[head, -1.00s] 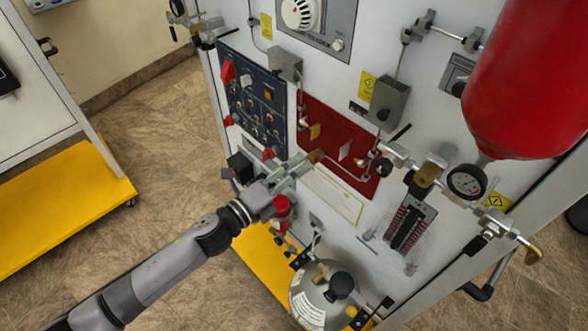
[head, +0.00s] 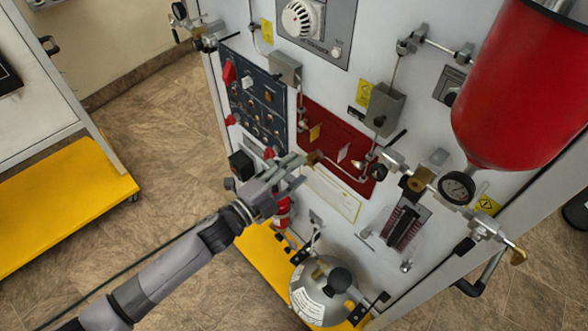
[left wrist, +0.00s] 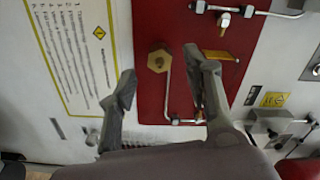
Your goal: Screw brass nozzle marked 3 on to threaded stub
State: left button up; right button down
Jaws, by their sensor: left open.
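A brass hex piece (left wrist: 158,62) with a dark centre sits at the red panel (left wrist: 225,20) in the left wrist view, and shows small in the head view (head: 315,157). I cannot read a 3 on it, and no bare threaded stub can be made out. My left gripper (head: 298,167) is open and empty, facing the panel. In the left wrist view its two fingers (left wrist: 160,70) stand on either side of the hex piece, apart from it. My right gripper is not in view.
A thin metal pipe runs beside the hex piece to a fitting (left wrist: 174,121). A brass lever (left wrist: 220,54) is close to one finger. A round metal tank (head: 318,295) stands below, and a large red cylinder (head: 515,90) hangs at right. Open floor lies left.

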pick_arm(q)
jog(key=n+p, duration=0.1)
jog(key=n, duration=0.2)
jog(key=shift+p, duration=0.3)
jog(key=shift+r+n+p, duration=0.15)
jog(key=shift+n+p, duration=0.45)
jog(key=shift+n, duration=1.1)
jog(key=shift+n, duration=0.3)
